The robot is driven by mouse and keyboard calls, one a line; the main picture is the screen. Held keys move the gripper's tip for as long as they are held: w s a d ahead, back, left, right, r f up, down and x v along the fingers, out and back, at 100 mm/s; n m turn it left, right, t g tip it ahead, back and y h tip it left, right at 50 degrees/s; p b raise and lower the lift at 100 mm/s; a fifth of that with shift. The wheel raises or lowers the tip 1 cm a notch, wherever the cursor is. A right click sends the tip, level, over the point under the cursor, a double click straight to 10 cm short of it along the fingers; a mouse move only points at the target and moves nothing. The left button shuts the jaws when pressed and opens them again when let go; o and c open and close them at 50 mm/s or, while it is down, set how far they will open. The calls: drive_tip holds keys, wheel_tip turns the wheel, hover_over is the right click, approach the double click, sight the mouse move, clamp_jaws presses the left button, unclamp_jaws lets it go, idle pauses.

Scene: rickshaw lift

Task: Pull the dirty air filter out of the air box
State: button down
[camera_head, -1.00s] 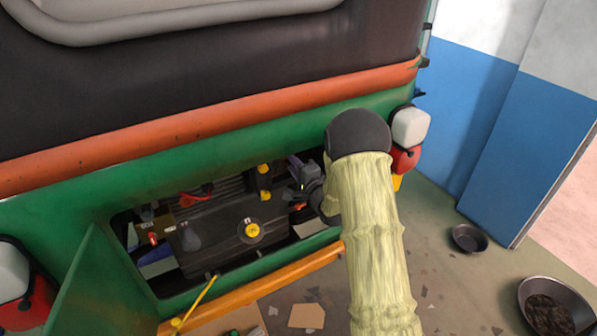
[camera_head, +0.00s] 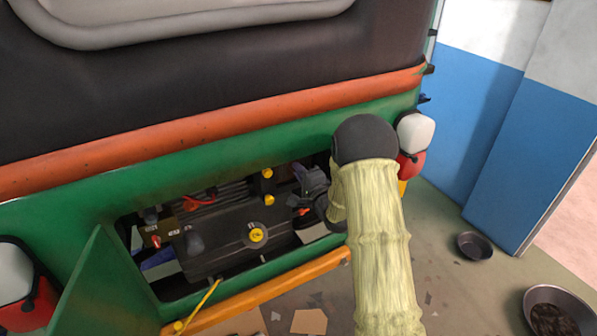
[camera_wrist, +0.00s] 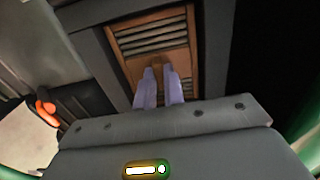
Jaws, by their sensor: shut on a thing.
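The dirty air filter (camera_wrist: 148,22) is a brown pleated panel in the wrist view. It sits within the dark frame of the air box (camera_wrist: 95,45). The fingers hide most of that tab. In the head view my gripper (camera_head: 300,172) reaches into the right end of the engine bay. The filter cannot be made out there, and my sleeved arm covers part of the opening.
The green rickshaw body (camera_head: 230,150) surrounds the bay opening. An open green flap (camera_head: 100,285) stands at its left, and an orange bumper (camera_head: 260,293) runs below. A black engine cover with a yellow cap (camera_head: 257,235) is left of my gripper. Two pans (camera_head: 474,245) lie on the floor at right.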

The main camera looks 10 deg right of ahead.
drive_tip(key=b+v, duration=0.1)
drive_tip(key=v, duration=0.5)
drive_tip(key=shift+s+b, duration=0.3)
idle(0.9)
drive_tip(key=shift+d, duration=0.1)
drive_tip(key=b+v, duration=0.1)
drive_tip(key=v, duration=0.4)
drive_tip(key=shift+r, duration=0.1)
idle(0.4)
